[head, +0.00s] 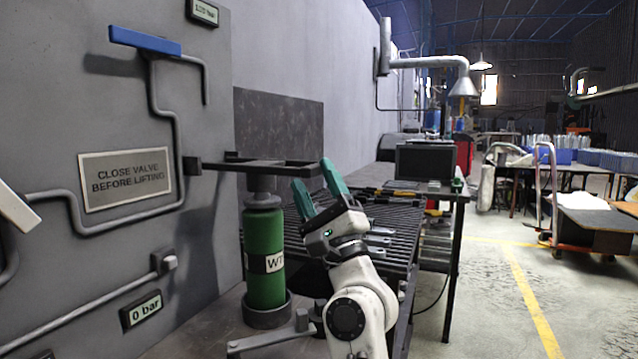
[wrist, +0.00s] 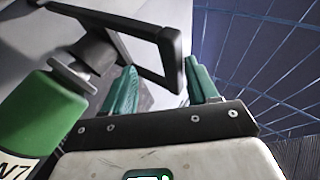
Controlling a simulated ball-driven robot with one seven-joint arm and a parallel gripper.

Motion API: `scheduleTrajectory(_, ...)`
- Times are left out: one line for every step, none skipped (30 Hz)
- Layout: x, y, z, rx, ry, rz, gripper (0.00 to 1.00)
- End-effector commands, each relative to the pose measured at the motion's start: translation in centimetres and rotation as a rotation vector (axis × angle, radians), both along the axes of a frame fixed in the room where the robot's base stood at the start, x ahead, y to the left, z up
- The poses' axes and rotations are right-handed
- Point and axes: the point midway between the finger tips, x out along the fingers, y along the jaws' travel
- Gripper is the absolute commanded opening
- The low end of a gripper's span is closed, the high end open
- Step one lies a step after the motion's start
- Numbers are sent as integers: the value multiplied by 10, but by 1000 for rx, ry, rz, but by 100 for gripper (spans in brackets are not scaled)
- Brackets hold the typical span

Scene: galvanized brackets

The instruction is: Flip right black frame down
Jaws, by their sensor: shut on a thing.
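The black frame (head: 285,165) is a flat open rectangle, lying about level above a green cylinder (head: 265,262) in the head view. In the wrist view the frame (wrist: 118,18) shows as a tilted rectangular loop, its near end bar between my fingers. My gripper (head: 318,188) reaches up from below right and is shut on the frame's right end. In the wrist view my gripper's green fingers (wrist: 163,85) stand on either side of that end bar. The exact contact is partly hidden by the fingers.
A grey panel (head: 215,70) with pipes, a blue handle (head: 145,41) and a sign (head: 125,172) stands at left. A slatted dark bench (head: 385,218) with flat metal pieces lies behind my arm. Open floor (head: 490,300) is at right.

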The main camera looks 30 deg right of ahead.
Motion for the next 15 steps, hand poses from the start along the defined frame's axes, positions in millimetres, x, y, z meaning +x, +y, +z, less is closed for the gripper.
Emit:
scheduleTrajectory(5,9,-4,-8,14,18,45)
scheduleTrajectory(4,9,-4,-9,14,17,45)
scheduleTrajectory(4,9,-5,-9,14,17,45)
scheduleTrajectory(3,9,-6,-8,15,16,45)
scheduleTrajectory(2,9,-7,-8,15,16,45)
scheduleTrajectory(0,8,-10,-9,15,16,45)
scheduleTrajectory(-2,8,-12,-9,16,16,45)
scheduleTrajectory(-4,8,-15,-8,16,15,45)
scheduleTrajectory(-8,7,-20,-8,18,15,45)
scheduleTrajectory(-11,7,-24,-7,17,16,45)
scheduleTrajectory(-15,7,-28,-7,18,15,45)
scheduleTrajectory(-20,6,-34,-7,17,13,45)
scheduleTrajectory(-25,5,-38,-5,15,11,45)
scheduleTrajectory(-29,4,-42,-5,14,11,45)
scheduleTrajectory(-35,4,-47,-4,12,9,45)
